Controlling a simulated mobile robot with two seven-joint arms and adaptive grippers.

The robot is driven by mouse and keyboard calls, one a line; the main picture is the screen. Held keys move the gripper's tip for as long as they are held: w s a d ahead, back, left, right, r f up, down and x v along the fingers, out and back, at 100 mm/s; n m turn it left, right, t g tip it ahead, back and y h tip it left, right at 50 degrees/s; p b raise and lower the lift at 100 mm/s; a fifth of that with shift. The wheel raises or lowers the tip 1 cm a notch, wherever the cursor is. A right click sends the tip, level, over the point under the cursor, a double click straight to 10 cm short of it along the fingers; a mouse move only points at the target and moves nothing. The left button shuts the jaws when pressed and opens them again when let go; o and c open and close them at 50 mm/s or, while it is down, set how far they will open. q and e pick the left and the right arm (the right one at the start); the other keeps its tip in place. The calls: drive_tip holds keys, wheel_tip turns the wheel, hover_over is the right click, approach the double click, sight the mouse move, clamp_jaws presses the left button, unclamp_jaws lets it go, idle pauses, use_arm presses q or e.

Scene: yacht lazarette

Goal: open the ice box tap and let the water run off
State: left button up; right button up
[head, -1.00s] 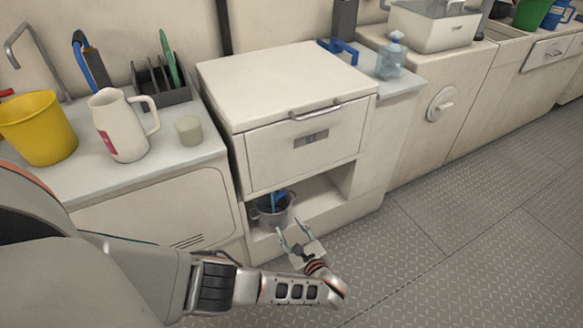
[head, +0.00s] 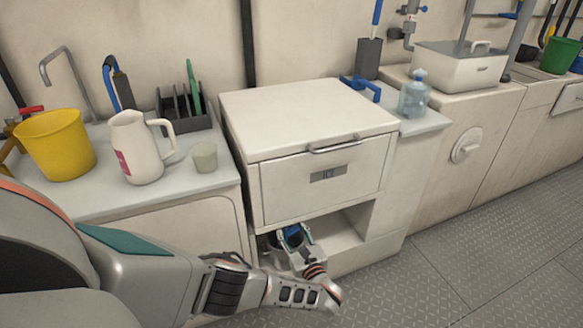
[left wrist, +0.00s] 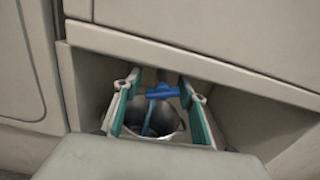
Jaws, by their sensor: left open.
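The white ice box (head: 325,185) stands mid-view in the head view, its lid shut, above an open recess. A blue tap (left wrist: 165,92) shows inside the recess in the left wrist view, with its lever pointing down toward the camera. A grey metal bucket (left wrist: 165,118) sits below the tap. My left gripper (left wrist: 160,105) is open, one finger on each side of the tap, with no clear contact. In the head view the left gripper (head: 291,240) reaches into the recess and hides much of the bucket and tap. Whether water runs cannot be told.
A counter at left holds a yellow bucket (head: 58,146), a white jug (head: 137,150), a small cup (head: 204,157) and a dark rack (head: 183,109). The floor at right is clear.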

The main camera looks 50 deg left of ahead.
use_arm(q)
drive_tip(key=c, duration=1)
drive_tip(key=shift+s+f+n, duration=0.1)
drive_tip(key=shift+f+n, duration=0.05)
drive_tip(key=shift+n, duration=0.9)
drive_tip(key=shift+s+f+n, duration=0.1)
drive_tip(key=shift+f+n, duration=0.05)
drive_tip(key=shift+n, duration=0.9)
drive_tip(key=o, duration=1)
drive_tip(key=shift+w+r, duration=0.1)
drive_tip(key=shift+r, duration=0.1)
